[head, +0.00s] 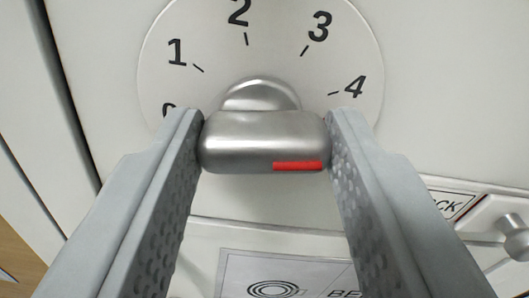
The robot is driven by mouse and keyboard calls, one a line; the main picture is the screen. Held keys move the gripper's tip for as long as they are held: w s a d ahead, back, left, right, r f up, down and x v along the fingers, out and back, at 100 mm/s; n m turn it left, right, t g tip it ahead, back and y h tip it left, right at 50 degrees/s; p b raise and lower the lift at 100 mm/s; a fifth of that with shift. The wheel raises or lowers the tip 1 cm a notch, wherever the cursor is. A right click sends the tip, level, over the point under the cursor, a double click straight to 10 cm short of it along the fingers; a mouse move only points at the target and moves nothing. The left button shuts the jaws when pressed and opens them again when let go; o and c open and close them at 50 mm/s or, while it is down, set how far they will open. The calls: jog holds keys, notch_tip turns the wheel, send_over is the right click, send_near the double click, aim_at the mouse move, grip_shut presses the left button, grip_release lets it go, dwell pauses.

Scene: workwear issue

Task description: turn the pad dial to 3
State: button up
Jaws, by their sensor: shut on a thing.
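The pad dial is a silver bar-shaped knob (245,140) standing out from a pale round scale plate (215,40) in the head view. The figures 1, 2, 3 and 4 run around the plate, and a partly hidden 0 sits at lower left. A red line (298,166) runs along the right half of the bar, towards its right end. The bar lies level, so the red end points right, closest to the 4 and away from the 3 (320,26). My gripper (265,143) is shut on the knob, with one finger at each end of the bar.
The dial sits on a white panel (450,90). Below it is a label with a ring symbol (290,278), partly hidden by my right finger. A small metal knob (515,240) sticks out at the right edge, near another label (452,203). Dark vertical gaps run at left.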

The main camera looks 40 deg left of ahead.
jog(key=n, duration=0.5)
jog(key=shift+n, duration=0.3)
jog(key=n, duration=0.5)
jog(key=shift+n, duration=0.4)
jog(key=o, duration=1)
jog(key=v, duration=1.7)
jog(key=shift+s+d, duration=0.1)
jog(key=shift+s, duration=0.1)
